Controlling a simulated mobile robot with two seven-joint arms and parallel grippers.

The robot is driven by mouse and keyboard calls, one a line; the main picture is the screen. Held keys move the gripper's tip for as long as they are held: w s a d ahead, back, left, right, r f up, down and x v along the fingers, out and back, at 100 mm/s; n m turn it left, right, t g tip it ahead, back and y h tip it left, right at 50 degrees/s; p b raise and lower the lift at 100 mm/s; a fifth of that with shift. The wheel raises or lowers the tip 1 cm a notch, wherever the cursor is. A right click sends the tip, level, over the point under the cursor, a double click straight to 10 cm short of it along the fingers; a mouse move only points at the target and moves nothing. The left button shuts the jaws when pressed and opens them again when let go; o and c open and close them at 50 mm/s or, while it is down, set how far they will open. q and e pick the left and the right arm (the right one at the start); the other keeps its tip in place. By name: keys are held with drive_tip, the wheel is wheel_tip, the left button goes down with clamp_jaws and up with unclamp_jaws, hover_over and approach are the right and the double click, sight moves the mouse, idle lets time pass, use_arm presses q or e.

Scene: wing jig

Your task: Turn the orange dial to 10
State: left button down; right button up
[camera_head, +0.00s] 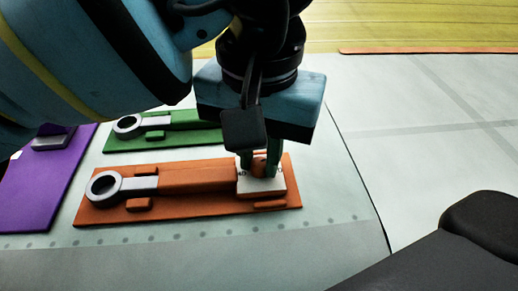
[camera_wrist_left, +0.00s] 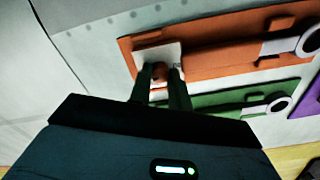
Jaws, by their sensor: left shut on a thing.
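The orange board (camera_head: 215,207) lies on the pale surface, with an orange bar ending in a grey ring (camera_head: 104,187) at its left. The dial's white plate (camera_head: 262,185) is at the board's right end. My left gripper (camera_head: 260,170) points down over the plate, its two fingers shut on the orange dial knob (camera_head: 259,165). In the left wrist view the knob (camera_wrist_left: 159,72) sits between the fingertips on the white plate (camera_wrist_left: 158,55). The dial's markings are mostly hidden or too small to read. My right gripper is not in view.
A green board (camera_head: 170,131) with a similar ringed bar lies just behind the orange one. A purple board (camera_head: 45,185) is at the left.

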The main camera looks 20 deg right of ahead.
sight(260, 163)
use_arm(q)
drive_tip(key=shift+m, duration=1.9)
drive_tip(key=c, duration=1.6)
unclamp_jaws()
drive_tip(key=shift+o, duration=0.2)
wheel_tip(260, 163, up, 8)
drive_tip(key=shift+f, duration=0.1)
